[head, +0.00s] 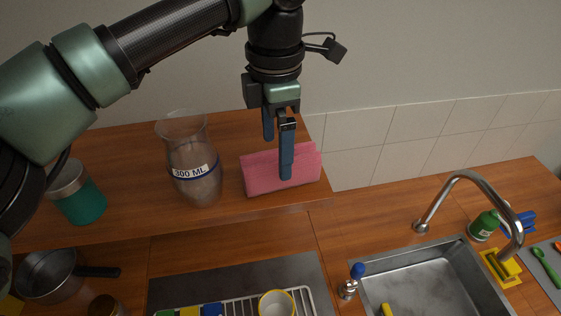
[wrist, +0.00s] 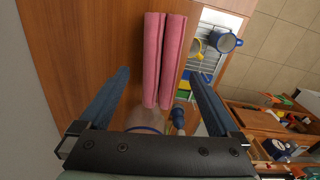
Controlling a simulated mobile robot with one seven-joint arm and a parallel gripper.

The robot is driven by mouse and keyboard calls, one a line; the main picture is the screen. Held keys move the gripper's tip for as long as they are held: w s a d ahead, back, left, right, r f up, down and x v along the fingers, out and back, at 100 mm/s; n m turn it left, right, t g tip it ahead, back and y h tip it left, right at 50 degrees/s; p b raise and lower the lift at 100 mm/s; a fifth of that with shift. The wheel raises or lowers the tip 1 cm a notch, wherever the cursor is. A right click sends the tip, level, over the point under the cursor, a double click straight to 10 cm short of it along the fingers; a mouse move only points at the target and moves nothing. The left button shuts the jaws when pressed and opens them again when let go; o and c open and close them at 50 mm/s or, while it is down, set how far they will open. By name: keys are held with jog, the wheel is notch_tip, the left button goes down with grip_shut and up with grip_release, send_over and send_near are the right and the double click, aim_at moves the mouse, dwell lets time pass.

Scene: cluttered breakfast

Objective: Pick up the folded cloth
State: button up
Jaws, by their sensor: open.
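The folded cloth (head: 258,175) is pink and lies on the raised wooden shelf near its right end. In the wrist view the cloth (wrist: 153,60) shows as two long pink folds side by side, lying between the lines of my two fingers. My gripper (head: 277,160) points down with blue fingers, one of them in front of part of the cloth in the head view. In the wrist view my gripper (wrist: 160,75) is open and empty, with its fingers wide apart on either side of the cloth. I cannot tell its exact height above the cloth.
A glass vase marked 300 ML (head: 195,170) stands just left of the cloth. A teal jar (head: 80,203) is further left. The wall is close behind. Below are a saucepan (head: 48,275), a dish rack (head: 240,305) with a mug, and a sink (head: 420,280) with a faucet (head: 470,178).

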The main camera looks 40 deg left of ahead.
jog(key=shift+d+f+p, duration=0.1)
jog(key=shift+f+p, duration=0.5)
jog(key=shift+f, duration=1.15)
jog(key=c, duration=1.5)
notch_tip(320, 180, up, 10)
jog(key=b, duration=0.3)
jog(key=shift+r, duration=0.1)
